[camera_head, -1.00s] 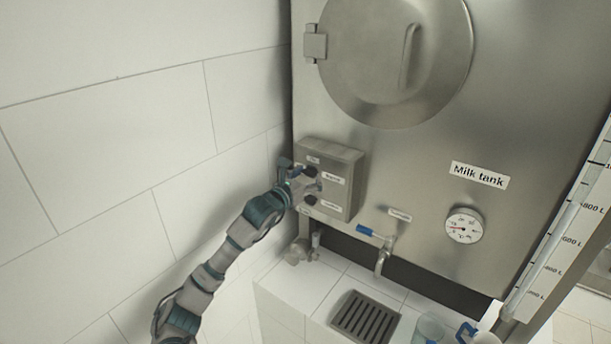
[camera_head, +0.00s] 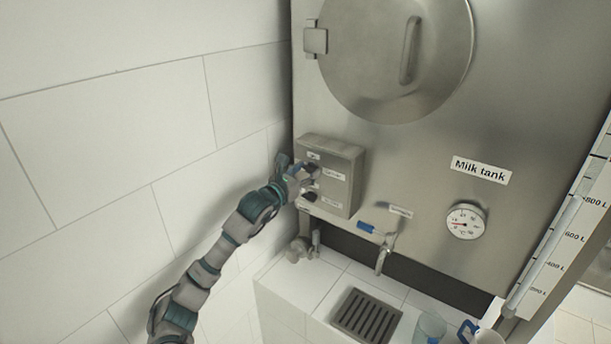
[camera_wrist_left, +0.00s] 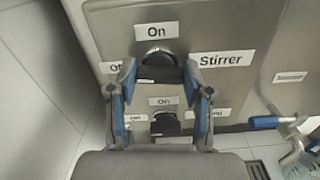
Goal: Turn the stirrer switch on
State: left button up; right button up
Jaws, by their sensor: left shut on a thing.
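The stirrer switch (camera_wrist_left: 159,66) is a black knob on the steel control box (camera_head: 338,178). In the left wrist view an "On" label is above it, an "Off" label partly hidden at its left, and a "Stirrer" label at its right. My left gripper (camera_wrist_left: 160,75) has one finger on each side of this knob and is shut on it. In the head view the left gripper (camera_head: 303,174) is at the box's front and partly covers the knob. The exact turn of the knob is hard to tell. My right gripper is not in view.
A second black knob (camera_wrist_left: 166,124) with its own labels is just below. A tap with a blue lever (camera_head: 376,236) is right of the box, above a drain grate (camera_head: 366,317). A glass cup (camera_head: 430,327) stands at the bottom right. A tiled wall is close at left.

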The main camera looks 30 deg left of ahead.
pick_arm(q)
jog(key=m+b, duration=0.1)
jog(key=f+m+b, duration=0.1)
jog(key=shift+w+m, duration=0.1)
jog(key=shift+m, duration=0.2)
jog(key=m+b, duration=0.3)
jog(key=m, duration=1)
jog(key=shift+m+b, duration=0.35)
jog(key=shift+m, duration=0.05)
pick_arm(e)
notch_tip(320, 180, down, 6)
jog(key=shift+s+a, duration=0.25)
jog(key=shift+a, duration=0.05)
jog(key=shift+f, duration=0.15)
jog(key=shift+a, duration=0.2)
